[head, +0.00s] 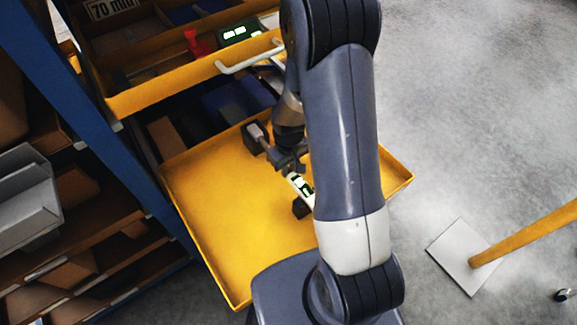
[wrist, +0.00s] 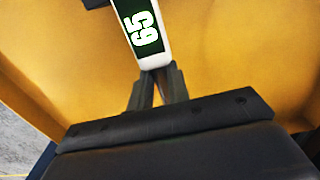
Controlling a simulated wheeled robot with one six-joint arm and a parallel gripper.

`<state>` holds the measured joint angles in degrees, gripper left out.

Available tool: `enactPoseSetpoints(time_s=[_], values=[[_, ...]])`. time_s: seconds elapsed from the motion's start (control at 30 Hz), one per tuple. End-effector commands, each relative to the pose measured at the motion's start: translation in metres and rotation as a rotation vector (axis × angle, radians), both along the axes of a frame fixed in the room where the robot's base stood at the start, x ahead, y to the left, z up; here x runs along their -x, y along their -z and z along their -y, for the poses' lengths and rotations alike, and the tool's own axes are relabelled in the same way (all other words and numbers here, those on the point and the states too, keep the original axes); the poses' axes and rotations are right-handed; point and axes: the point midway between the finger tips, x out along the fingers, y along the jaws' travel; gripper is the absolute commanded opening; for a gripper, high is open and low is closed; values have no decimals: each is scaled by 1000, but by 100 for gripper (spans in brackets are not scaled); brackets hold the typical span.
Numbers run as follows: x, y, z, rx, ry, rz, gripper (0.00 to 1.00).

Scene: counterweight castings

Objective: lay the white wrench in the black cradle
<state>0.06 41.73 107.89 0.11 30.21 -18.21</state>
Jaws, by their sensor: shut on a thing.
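The white wrench (head: 300,185) shows in the head view as a pale bar with a dark green label, partly hidden by my arm. In the wrist view its white end (wrist: 143,28) bears a green label reading 65. My gripper (head: 287,163) is shut on the wrench, over the yellow drawer. The black cradle shows as two dark blocks, one at the back (head: 256,144) with a grey metal end at its top, and one nearer (head: 300,209) under the labelled part. I cannot tell whether the wrench touches the blocks.
The yellow drawer (head: 215,230) is pulled out, its floor largely bare. Above it, another yellow drawer (head: 180,77) with a white handle (head: 250,60) holds a red item (head: 194,42) and a green-labelled item. A blue rack post (head: 90,120) stands left. A yellow post (head: 525,232) on a white plate stands right.

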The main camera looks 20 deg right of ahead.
Motion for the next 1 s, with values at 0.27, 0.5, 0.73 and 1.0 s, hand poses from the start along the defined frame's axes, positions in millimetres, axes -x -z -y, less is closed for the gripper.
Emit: enactPoseSetpoints(time_s=[0.27,0.5,0.73,1.0], values=[[-1,2,0,0,0,2,24],[0,2,0,0,0,1,42],[1,3,0,0,0,-1,42],[0,-13,0,0,0,0,42]])
